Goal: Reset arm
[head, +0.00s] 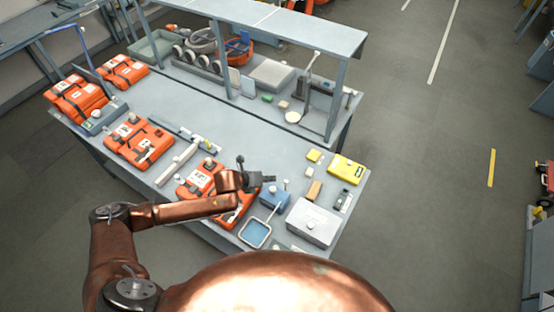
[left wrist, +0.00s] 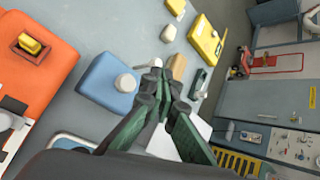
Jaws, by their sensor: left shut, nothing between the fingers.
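My left arm comes in from the left in the head view, and my left gripper (head: 260,179) is above the front right part of the workbench. In the left wrist view my left gripper (left wrist: 166,88) has its fingers together with nothing between them. An orange case (head: 195,178) lies partly hidden under my left arm; an orange case also shows at the left of the left wrist view (left wrist: 40,75). A blue box with a white knob (head: 273,199) stands just right of and below the gripper, apart from it. My right gripper is not in view.
A white box (head: 313,222), a yellow case (head: 346,169) and a blue-lined tray (head: 255,233) are near the bench's right end. More orange cases (head: 139,141) line the left side. A raised shelf (head: 270,22) spans the back. Open floor (head: 430,200) lies to the right.

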